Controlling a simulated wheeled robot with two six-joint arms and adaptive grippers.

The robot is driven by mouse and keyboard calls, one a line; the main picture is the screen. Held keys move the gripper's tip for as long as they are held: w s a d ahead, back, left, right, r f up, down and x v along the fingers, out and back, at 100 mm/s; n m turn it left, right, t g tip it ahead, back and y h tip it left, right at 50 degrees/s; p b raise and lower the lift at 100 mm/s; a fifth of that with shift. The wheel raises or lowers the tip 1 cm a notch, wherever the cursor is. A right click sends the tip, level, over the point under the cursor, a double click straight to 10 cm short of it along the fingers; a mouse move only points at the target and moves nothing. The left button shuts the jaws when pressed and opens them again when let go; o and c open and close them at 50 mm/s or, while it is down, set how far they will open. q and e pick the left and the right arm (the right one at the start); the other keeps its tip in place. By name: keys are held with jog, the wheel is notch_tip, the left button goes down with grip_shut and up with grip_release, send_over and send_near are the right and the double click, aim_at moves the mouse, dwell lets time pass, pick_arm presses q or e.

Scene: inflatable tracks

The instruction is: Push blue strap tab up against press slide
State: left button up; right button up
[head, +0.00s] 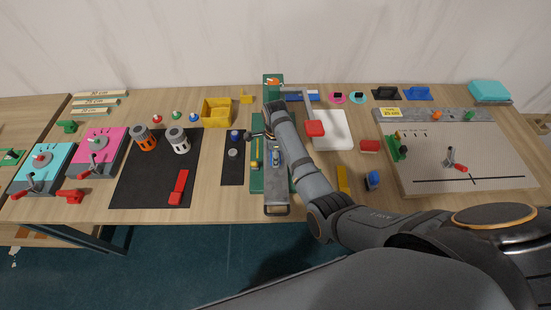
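A green press (257,183) stands at the middle of the table, with a grey metal slide (278,188) ending in a handle at the front edge. A small bluish piece (277,156) lies on the slide; I cannot tell whether it is the blue strap tab. My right arm comes in from the lower right and crosses over the press. My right gripper (258,137) seems to be at its far end, low over the press; its fingers are too small and dark to read. The arm hides part of the press and slide. My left gripper is not in view.
Left of the press lie a dark strip (231,172) with small round pieces and a black mat (150,190) with cylinders and a red tool.

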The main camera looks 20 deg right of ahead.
jog(key=shift+w+d, duration=0.1)
jog(key=shift+w, duration=0.15)
jog(key=o, duration=1.2)
jog(key=shift+w, duration=0.1)
notch_tip(320, 180, up, 3)
jog(key=p, duration=0.3)
jog(key=shift+r, duration=1.05)
